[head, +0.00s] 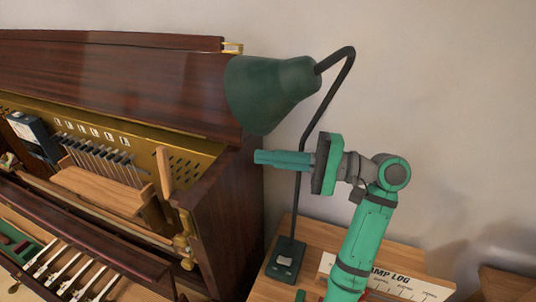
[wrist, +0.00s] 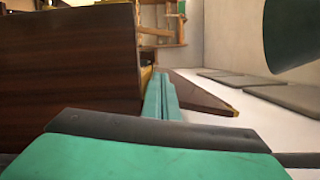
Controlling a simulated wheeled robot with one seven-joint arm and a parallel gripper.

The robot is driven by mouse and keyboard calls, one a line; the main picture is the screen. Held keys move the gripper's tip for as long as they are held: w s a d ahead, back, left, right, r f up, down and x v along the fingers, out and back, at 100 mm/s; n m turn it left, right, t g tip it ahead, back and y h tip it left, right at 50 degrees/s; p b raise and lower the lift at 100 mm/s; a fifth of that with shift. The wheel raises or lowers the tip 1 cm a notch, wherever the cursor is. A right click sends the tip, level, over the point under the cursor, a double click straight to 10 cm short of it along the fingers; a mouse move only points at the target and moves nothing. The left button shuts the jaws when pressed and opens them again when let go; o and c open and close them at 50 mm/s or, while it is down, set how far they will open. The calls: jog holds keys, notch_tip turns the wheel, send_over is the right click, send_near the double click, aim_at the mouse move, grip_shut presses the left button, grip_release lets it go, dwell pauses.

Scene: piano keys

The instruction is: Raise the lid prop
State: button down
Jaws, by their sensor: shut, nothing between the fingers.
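The upright piano (head: 225,215) stands at the left in the head view, with dark reddish wood and an open front. Its lid (head: 110,40) lies along the top, with a small brass piece (head: 232,47) at the right end. A pale wooden upright piece (head: 164,172) stands inside at the right; I cannot tell whether it or the brass piece is the lid prop. My gripper (head: 258,158) is shut and empty, just right of the piano's side and below the lampshade. In the wrist view, my gripper's teal fingers (wrist: 160,96) lie together beside the dark wood (wrist: 70,75).
A green desk lamp's shade (head: 270,92) hangs just above my gripper; its dark stem passes close to the fingers. Its base (head: 286,262) stands on a wooden table (head: 262,291) with a paper marked "AMP LOG" (head: 400,283).

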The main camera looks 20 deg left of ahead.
aim_at(166, 174)
jog(key=s+a, duration=0.3)
jog(key=a, duration=0.5)
jog(key=s+a+r, duration=0.1)
jog(key=s+a, duration=0.3)
jog(key=a, duration=0.4)
jog(key=shift+a+r, duration=0.25)
jog(key=shift+a, duration=0.05)
